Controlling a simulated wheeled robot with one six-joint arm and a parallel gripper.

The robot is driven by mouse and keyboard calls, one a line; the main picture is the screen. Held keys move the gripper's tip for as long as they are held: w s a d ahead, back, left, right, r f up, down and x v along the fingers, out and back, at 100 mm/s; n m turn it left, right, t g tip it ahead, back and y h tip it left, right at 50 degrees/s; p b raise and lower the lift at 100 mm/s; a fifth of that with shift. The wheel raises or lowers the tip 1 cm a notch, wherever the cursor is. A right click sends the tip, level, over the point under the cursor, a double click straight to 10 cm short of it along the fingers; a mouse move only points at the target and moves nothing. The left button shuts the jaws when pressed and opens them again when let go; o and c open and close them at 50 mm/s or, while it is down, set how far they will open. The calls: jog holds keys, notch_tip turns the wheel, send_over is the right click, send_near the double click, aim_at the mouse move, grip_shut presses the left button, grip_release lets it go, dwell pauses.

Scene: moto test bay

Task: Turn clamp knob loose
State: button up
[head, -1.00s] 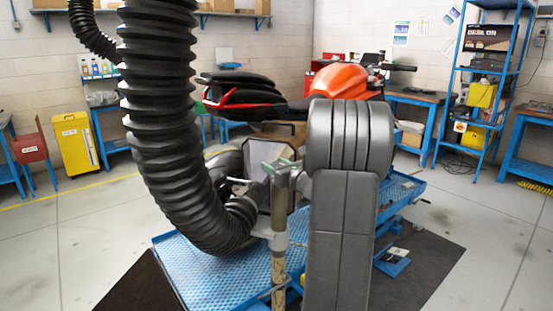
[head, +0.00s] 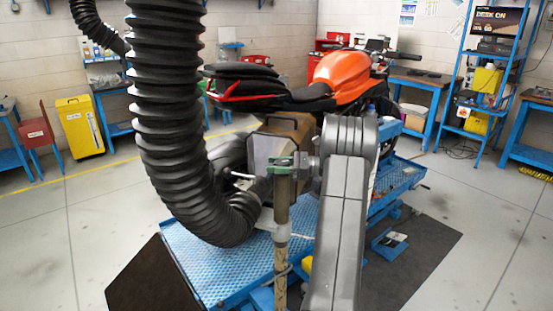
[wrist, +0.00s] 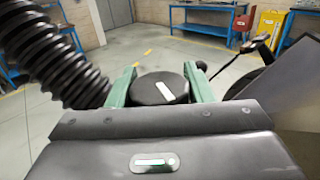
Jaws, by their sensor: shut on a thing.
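The clamp knob (wrist: 160,90) is a round black cap with a white mark on top, seen in the wrist view. My gripper (wrist: 160,76) has its two green fingers on either side of the knob and is shut on it. In the head view my gripper (head: 284,163) is at the top of an upright stand post (head: 281,215); the knob cannot be made out there behind the fingers. A thick black ribbed hose (head: 170,130) hangs left of the post and bends toward it.
An orange and black motorcycle (head: 335,72) stands behind on a blue lift table (head: 205,265). The hose also shows close to my gripper's left in the wrist view (wrist: 50,55). A yellow bin (head: 79,128) stands farther back; the floor at left is clear.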

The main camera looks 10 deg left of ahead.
jog(key=shift+r+n+g+p, duration=0.1)
jog(key=shift+n+g+p, duration=0.5)
jog(key=shift+g, duration=0.5)
jog(key=shift+s+n+g+h, duration=0.1)
jog(key=shift+n+g+h, duration=0.2)
jog(key=o, duration=1)
jog(key=shift+d, duration=0.1)
